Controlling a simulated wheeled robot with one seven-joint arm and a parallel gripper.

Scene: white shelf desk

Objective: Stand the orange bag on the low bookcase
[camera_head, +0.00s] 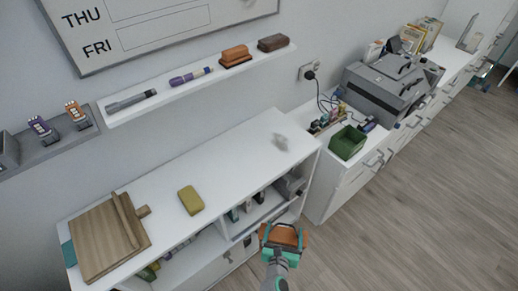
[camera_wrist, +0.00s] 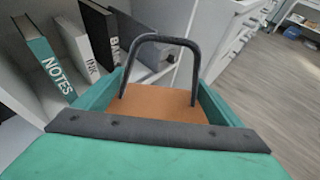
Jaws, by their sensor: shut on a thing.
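The orange bag (camera_head: 268,232) is between the fingers of my gripper (camera_head: 283,250), at the front right of the low bookcase. In the wrist view the orange bag (camera_wrist: 165,102) shows its flat face and a dark arched handle, between the teal fingers of my gripper (camera_wrist: 160,100). The gripper is shut on the bag and hides part of it. The low bookcase (camera_head: 235,165) is white with a flat top and open shelves. The bag is beside its open front, clear of its top.
On the bookcase top are a wooden board (camera_head: 100,240), a yellow block (camera_head: 190,200) and a small grey thing (camera_head: 281,141). Free room lies between the last two. Books, one a teal NOTES book (camera_wrist: 47,65), stand inside. A white cabinet (camera_head: 325,195) adjoins on the right.

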